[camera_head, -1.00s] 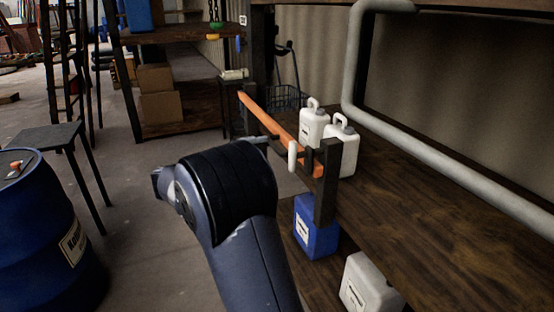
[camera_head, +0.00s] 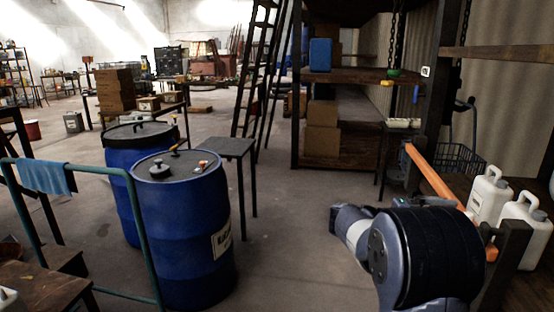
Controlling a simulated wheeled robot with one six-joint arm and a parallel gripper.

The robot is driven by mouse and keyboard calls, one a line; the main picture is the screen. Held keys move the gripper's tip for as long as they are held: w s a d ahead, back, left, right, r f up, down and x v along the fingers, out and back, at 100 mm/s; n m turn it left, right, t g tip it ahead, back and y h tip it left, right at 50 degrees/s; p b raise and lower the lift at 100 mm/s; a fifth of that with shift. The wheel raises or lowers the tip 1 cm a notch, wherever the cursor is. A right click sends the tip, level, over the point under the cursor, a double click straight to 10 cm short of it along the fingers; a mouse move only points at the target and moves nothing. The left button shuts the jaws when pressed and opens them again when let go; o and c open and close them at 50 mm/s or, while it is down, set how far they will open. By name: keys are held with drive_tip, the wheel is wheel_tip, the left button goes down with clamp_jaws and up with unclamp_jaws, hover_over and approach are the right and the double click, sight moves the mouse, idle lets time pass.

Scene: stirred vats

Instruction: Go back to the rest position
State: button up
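My arm shows at the lower right, with a thick dark joint and blue-grey links. It bends in front of the shelf with the orange bar (camera_head: 432,176). My gripper does not show; the arm's own joint or the picture edge hides it. Whether it holds anything cannot be seen.
Two blue drums (camera_head: 187,240) stand at the left, near a green rail with a blue cloth (camera_head: 45,177) and a dark stool (camera_head: 230,148). White jugs (camera_head: 490,195) stand on the right shelf. Open floor (camera_head: 285,240) lies between the drums and my arm.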

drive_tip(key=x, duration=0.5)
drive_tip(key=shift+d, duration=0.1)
